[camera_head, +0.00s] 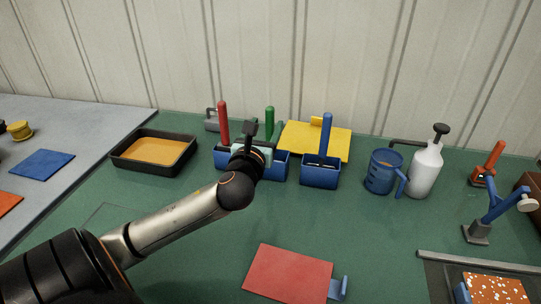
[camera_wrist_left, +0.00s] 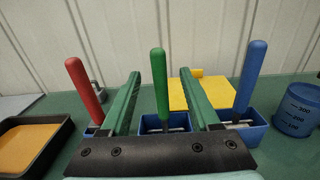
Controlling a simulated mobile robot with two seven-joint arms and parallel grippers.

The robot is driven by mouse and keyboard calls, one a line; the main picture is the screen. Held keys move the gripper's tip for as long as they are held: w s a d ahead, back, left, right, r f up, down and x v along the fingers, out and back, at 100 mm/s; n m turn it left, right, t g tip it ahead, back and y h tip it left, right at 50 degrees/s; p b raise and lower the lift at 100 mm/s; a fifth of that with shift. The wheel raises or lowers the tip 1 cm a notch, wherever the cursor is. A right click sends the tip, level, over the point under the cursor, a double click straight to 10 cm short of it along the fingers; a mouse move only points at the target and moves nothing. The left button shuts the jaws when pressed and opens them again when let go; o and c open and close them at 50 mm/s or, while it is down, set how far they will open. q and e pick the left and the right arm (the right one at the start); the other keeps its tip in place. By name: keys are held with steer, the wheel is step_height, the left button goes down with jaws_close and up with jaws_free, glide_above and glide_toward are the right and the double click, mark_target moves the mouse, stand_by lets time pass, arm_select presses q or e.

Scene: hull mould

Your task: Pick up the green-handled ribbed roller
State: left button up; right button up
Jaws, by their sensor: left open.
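The green-handled roller (camera_head: 269,122) stands upright in the middle blue holder (camera_head: 278,167), handle up. Its ribbed head is mostly hidden inside the holder. My left gripper (camera_head: 250,133) is over the front of the holders, just left of the green handle in the head view. In the left wrist view the green handle (camera_wrist_left: 160,85) shows between my two spread fingers (camera_wrist_left: 160,74). The gripper is open and holds nothing; I cannot tell whether the handle is within the fingers or beyond them. My right gripper is in neither view.
A red-handled tool (camera_head: 222,120) and a blue-handled tool (camera_head: 327,135) stand in blue holders on either side. A yellow board (camera_head: 335,143) lies behind. A black tray (camera_head: 127,163) is left; a blue jug (camera_head: 381,174) and white bottle (camera_head: 425,172) are right. The front middle holds a red board (camera_head: 288,273).

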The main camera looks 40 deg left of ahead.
arm_select(q)
steer(key=x, duration=0.8)
steer(key=shift+a+r, duration=0.1)
steer(key=shift+r, duration=0.05)
steer(key=shift+c, duration=0.2)
jaws_close()
